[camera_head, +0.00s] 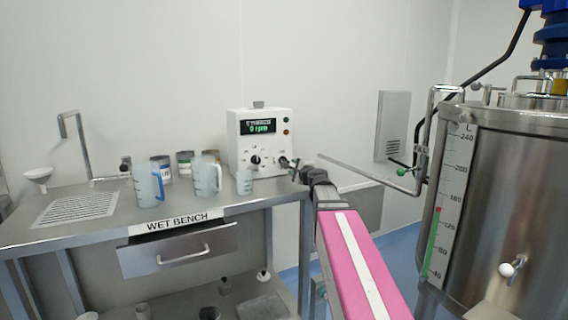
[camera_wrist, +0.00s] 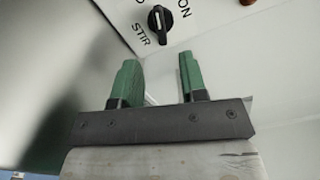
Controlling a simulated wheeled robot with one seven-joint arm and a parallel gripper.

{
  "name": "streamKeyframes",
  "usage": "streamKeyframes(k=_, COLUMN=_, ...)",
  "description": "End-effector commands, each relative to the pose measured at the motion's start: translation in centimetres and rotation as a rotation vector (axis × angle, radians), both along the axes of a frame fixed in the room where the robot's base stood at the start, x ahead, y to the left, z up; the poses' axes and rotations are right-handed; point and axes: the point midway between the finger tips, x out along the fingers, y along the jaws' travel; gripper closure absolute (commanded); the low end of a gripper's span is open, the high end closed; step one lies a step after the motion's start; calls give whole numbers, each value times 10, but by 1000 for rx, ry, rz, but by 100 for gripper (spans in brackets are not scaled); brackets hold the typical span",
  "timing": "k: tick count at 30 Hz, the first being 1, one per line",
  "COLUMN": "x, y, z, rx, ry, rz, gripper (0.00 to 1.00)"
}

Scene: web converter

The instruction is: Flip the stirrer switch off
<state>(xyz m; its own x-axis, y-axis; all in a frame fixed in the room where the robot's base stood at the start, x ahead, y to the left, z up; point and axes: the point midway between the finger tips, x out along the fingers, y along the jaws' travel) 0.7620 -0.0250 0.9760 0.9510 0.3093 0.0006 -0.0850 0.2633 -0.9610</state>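The stirrer switch (camera_wrist: 161,20) is a black rotary knob on a white panel at the top of the wrist view, between the printed words STIR and ON. It has a pale pointer mark; which setting it points at I cannot tell for sure. The white control box (camera_head: 244,128) stands at the right end of the bench, with a green display (camera_head: 258,127) reading 0 rpm. My gripper (camera_wrist: 159,72) is open and empty. Its two green fingers are short of the knob, apart from it. In the head view my gripper (camera_head: 297,167) is just right of the box front.
The wet bench (camera_head: 120,226) holds jugs (camera_head: 148,184) (camera_head: 206,178), a small beaker (camera_head: 244,181) and several cans left of the box. A steel tank (camera_head: 500,200) stands at the right. A horizontal pipe (camera_head: 365,173) runs from it behind my arm.

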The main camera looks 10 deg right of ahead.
Motion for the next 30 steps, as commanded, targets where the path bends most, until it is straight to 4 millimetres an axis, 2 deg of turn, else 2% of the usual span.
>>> streamKeyframes(k=9, x=56, y=17, z=0, rx=-1, ry=0, rz=1, gripper=61)
streamKeyframes(k=15, x=82, y=25, z=0, rx=-1, ry=0, rz=-1, gripper=61)
streamKeyframes(k=26, x=87, y=28, z=0, rx=-1, ry=0, rz=-1, gripper=61)
streamKeyframes(k=30, x=87, y=28, z=0, rx=-1, ry=0, rz=-1, gripper=100)
